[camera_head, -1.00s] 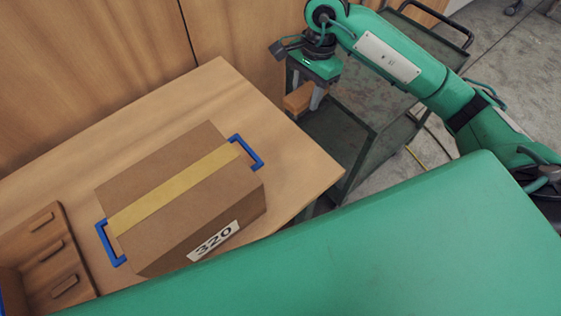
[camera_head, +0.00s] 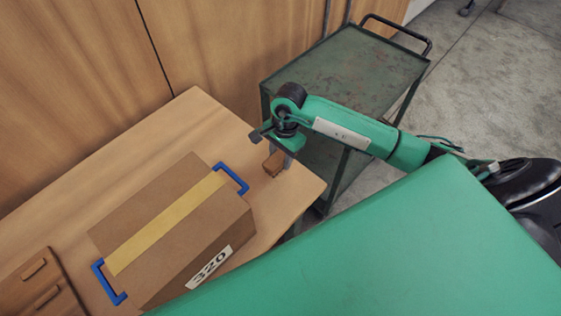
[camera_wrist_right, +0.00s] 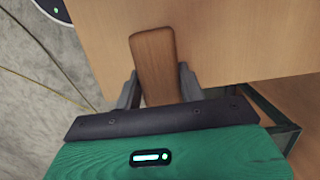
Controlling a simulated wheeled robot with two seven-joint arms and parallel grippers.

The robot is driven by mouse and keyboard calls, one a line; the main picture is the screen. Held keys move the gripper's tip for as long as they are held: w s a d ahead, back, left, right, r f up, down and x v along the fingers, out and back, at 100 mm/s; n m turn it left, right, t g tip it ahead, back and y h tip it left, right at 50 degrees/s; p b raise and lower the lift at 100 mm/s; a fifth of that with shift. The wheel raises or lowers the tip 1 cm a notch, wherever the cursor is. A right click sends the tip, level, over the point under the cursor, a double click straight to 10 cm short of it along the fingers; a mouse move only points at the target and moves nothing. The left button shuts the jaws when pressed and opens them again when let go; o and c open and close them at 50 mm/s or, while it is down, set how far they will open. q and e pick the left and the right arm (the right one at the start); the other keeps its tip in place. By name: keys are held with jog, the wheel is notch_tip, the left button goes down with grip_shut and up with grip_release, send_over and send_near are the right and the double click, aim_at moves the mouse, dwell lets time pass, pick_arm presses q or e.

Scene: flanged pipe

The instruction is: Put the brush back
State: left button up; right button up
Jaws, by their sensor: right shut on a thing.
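The brush (camera_head: 272,163) shows as a brown wooden piece in the jaws of my right gripper (camera_head: 280,159). In the right wrist view the brush (camera_wrist_right: 155,58) sticks out between the two fingers of the gripper (camera_wrist_right: 159,88), which are shut on it. The brush is over the right end of the wooden table (camera_head: 200,110); I cannot tell whether it touches the top. No bristles can be made out. My left gripper is not in view.
A brown cardboard box (camera_head: 195,255) with blue handles and a "320" label stands on the table, left of the brush. A wooden holder (camera_head: 40,280) is at the lower left. A green metal cart (camera_head: 350,65) stands beyond the table's right edge. The table's back strip is clear.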

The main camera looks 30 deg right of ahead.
aim_at(281, 165)
notch_tip(281, 165, down, 4)
jog(key=shift+r+p, duration=0.1)
jog(key=shift+p, duration=0.4)
jog(key=shift+f, duration=0.3)
jog(key=shift+f, duration=0.1)
jog(key=shift+f+b, duration=0.15)
jog(key=shift+b, duration=0.15)
jog(key=o, duration=1)
jog(key=shift+c, duration=0.2)
